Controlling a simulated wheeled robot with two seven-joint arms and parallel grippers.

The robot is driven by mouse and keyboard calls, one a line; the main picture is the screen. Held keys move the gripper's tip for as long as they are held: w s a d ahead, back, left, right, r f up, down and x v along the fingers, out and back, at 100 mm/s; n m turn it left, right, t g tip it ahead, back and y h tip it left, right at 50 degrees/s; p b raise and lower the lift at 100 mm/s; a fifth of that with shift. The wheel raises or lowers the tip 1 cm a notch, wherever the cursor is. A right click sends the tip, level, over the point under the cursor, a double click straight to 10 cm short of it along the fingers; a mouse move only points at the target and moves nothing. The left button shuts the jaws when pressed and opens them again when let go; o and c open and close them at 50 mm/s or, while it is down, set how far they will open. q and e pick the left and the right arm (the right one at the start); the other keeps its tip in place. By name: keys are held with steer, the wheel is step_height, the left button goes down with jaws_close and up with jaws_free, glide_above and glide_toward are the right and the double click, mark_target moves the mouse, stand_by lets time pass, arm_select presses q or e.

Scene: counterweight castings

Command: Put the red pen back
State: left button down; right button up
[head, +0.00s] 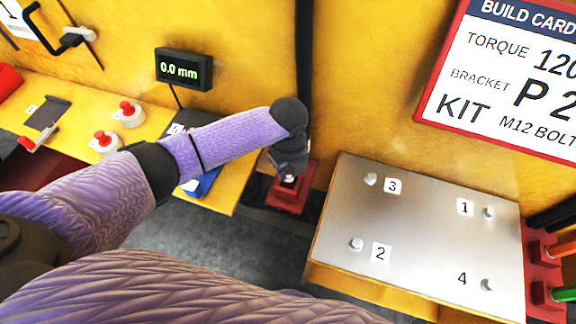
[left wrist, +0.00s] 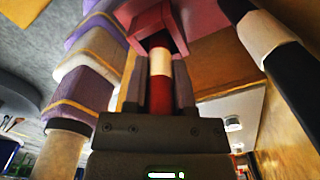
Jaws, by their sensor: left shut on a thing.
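My left gripper (head: 288,176) points down over a small red holder (head: 288,198) between the yellow bench and the metal plate. In the left wrist view its two fingers (left wrist: 159,84) are shut on the red pen (left wrist: 158,100), which has a cream band. The pen's far end meets a square red socket of the holder (left wrist: 150,20); I cannot tell how deep it sits. In the head view the pen is mostly hidden by the gripper. My right gripper is not in view.
A metal plate (head: 425,225) with numbered bolts stands to the right. Red holders with an orange pen (head: 562,250) and a green pen (head: 564,294) are at the right edge. A gauge reading 0.0 mm (head: 184,69) and red buttons (head: 103,139) are on the left.

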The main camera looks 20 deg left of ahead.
arm_select(q)
steer(key=shift+f, duration=0.25)
stand_by(0.6)
steer(key=shift+c, duration=1.8)
jaws_free()
step_height(320, 180, up, 10)
steer(key=p, duration=0.3)
step_height(320, 180, up, 7)
steer(key=p, duration=0.8)
